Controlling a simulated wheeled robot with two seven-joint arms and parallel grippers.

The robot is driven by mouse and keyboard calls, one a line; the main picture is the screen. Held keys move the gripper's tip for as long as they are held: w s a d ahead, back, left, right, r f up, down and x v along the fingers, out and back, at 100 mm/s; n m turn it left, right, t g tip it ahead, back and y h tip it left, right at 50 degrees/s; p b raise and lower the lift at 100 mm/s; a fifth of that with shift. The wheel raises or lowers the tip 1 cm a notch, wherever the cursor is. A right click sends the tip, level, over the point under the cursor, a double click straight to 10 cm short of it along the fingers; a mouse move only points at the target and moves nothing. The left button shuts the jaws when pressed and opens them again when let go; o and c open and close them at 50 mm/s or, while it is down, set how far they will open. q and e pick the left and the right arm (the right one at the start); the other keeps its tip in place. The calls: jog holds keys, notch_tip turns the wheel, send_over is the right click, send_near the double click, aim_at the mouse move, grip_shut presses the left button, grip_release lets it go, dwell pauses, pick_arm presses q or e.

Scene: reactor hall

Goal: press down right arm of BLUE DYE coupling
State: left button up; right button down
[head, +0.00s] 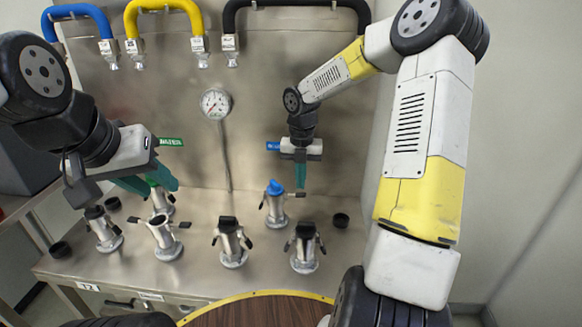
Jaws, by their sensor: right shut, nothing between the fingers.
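A metal coupling with a blue top (275,188) stands at the back right of the steel bench; I take it for the BLUE DYE coupling, though no label on it is readable. Its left arm (262,203) hangs down at its side. Its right arm (299,195) sticks out to the right. My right gripper (301,187) points down, shut and empty, with its teal fingertips directly at or just above that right arm; I cannot tell whether they touch. My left gripper (150,184) is at the left, its teal fingers apart, near another coupling (162,202).
Several other couplings stand on the bench, including front ones (231,245) and (304,250). A blue-handled valve (272,146) is behind my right gripper. A gauge (215,103) is on the back panel. Blue (80,10), yellow (165,4) and black (295,3) hoses hang above.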

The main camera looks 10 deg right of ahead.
aim_at(301, 194)
jog(key=shift+f, duration=2.7)
jog(key=shift+w+a+f, duration=0.1)
jog(key=shift+a+f, duration=0.15)
jog(key=shift+f, duration=0.4)
jog(key=shift+a+f, duration=0.2)
jog(key=shift+f, duration=0.4)
jog(key=shift+d+r, duration=0.6)
jog(key=shift+d, duration=0.05)
jog(key=shift+r, duration=2.95)
